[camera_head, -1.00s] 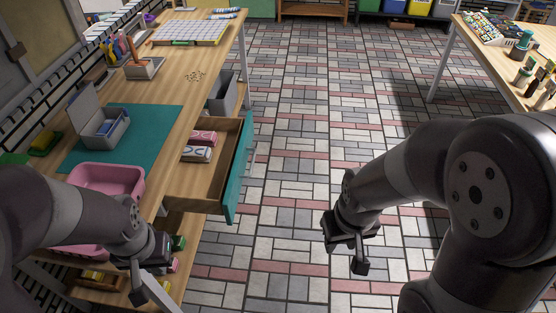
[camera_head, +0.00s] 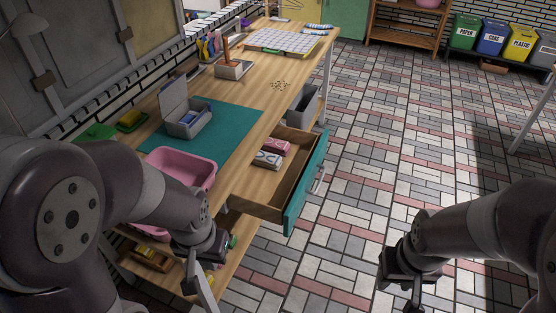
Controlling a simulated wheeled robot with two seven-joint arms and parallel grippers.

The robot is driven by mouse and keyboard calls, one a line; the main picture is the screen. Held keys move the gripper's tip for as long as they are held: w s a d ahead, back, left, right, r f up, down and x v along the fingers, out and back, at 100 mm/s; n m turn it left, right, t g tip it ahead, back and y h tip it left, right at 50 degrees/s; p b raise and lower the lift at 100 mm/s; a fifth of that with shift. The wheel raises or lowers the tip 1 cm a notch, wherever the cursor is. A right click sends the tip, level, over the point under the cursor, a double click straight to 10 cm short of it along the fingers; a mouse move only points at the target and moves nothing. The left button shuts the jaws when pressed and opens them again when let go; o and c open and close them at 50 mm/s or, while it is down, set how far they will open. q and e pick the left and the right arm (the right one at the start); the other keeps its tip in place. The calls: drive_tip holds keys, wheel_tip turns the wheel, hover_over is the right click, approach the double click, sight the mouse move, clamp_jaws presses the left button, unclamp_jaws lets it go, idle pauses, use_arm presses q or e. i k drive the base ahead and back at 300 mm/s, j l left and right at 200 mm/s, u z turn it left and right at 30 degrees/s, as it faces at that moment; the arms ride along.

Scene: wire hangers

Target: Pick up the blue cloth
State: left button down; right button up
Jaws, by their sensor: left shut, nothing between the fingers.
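A small blue thing (camera_head: 189,118), possibly the blue cloth, lies inside a grey box (camera_head: 190,129) with its lid open. It is too small to tell for certain. The box stands on a teal mat (camera_head: 238,124) on the wooden workbench. My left gripper (camera_head: 208,301) is shut and empty, low in front of the bench by the lower shelf, apart from the box. My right gripper (camera_head: 413,296) hangs over the tiled floor at the right, away from the bench. Its fingers are too dark and overlapping to show whether it is open.
A pink tub (camera_head: 188,166) stands on the bench near my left arm. An open drawer (camera_head: 288,186) with a teal front juts out over the floor and holds two small packages (camera_head: 271,154). The tiled floor right of it is clear. Coloured bins (camera_head: 492,38) stand far back.

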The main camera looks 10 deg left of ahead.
sight(191, 115)
drive_tip(key=i, duration=1.3)
